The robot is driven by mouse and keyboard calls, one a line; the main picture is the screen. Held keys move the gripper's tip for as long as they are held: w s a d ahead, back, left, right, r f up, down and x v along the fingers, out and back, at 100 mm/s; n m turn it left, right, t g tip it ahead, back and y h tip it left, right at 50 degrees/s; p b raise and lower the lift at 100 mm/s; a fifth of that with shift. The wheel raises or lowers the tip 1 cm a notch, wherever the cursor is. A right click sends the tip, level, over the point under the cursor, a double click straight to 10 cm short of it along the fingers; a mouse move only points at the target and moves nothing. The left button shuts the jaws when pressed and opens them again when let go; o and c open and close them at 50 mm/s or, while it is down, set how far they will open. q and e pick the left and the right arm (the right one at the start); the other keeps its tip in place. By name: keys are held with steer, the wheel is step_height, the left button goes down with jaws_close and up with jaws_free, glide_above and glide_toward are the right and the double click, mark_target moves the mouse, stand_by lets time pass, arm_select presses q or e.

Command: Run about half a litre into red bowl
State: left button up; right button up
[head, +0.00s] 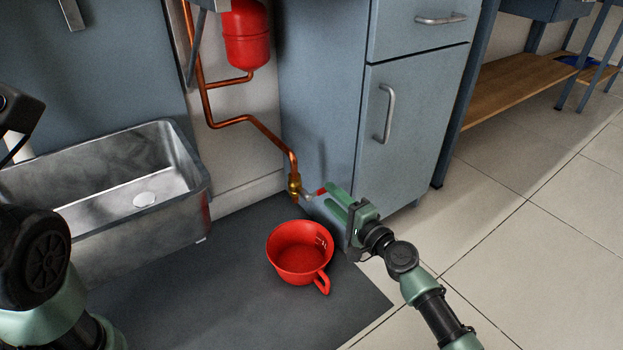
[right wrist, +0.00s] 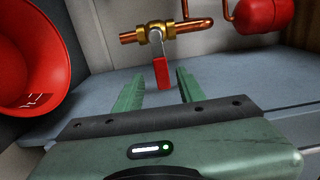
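The red bowl (head: 300,252), a wide cup with a side handle, stands upright on the dark mat, just below and in front of the brass valve (head: 294,185). Pale marks show on its inner wall, and no water is visible in it. It also shows at the left of the right wrist view (right wrist: 30,65). The valve's red lever (right wrist: 161,73) points across the pipe. My right gripper (head: 333,203) is at the lever. In the right wrist view its fingers are open either side of the lever's end, with gaps showing. My left gripper is out of view; only arm parts show.
A steel sink (head: 105,190) stands at the left. The blue cabinet (head: 415,130) stands close behind my right gripper. A copper pipe (head: 235,121) runs down to the valve, with a red tank (head: 246,35) above. The tiled floor (head: 540,240) at the right is clear.

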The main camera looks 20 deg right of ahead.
mark_target(323, 190)
steer(key=b+x, duration=0.1)
steer(key=x, duration=0.5)
steer(key=shift+w, duration=0.3)
steer(key=shift+a+r, duration=0.1)
steer(key=shift+r, duration=0.05)
jaws_close()
stand_by(1.0)
